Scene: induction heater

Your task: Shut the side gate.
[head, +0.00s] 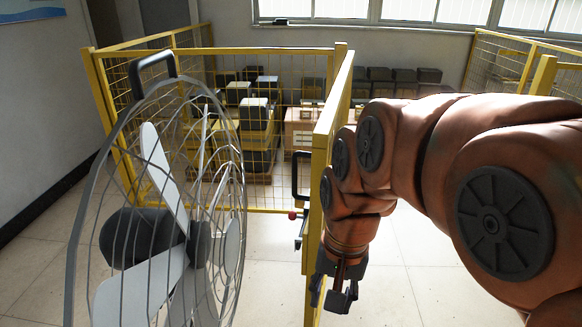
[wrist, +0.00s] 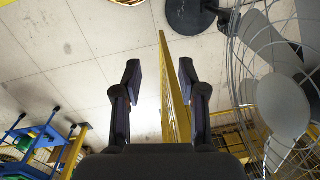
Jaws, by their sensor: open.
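The side gate (head: 322,140) is a yellow framed panel seen nearly edge-on in the head view, standing out from the yellow fence toward me. A black handle (head: 296,176) and a red knob (head: 292,215) are on its left face. My gripper (head: 335,294) points down just right of the gate's near part. In the wrist view, the gate's yellow bar (wrist: 172,85) appears between the two spread fingers of my gripper (wrist: 160,78), nearer the right finger. The gripper is open. I cannot tell whether a finger touches the gate.
A large caged fan (head: 150,220) stands close at the left; its round base (wrist: 190,14) shows in the wrist view. Behind the yellow mesh fence (head: 190,50) are stacked dark boxes (head: 253,113). Another fence (head: 525,65) is at the right. The floor (head: 400,260) right of the gate looks clear.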

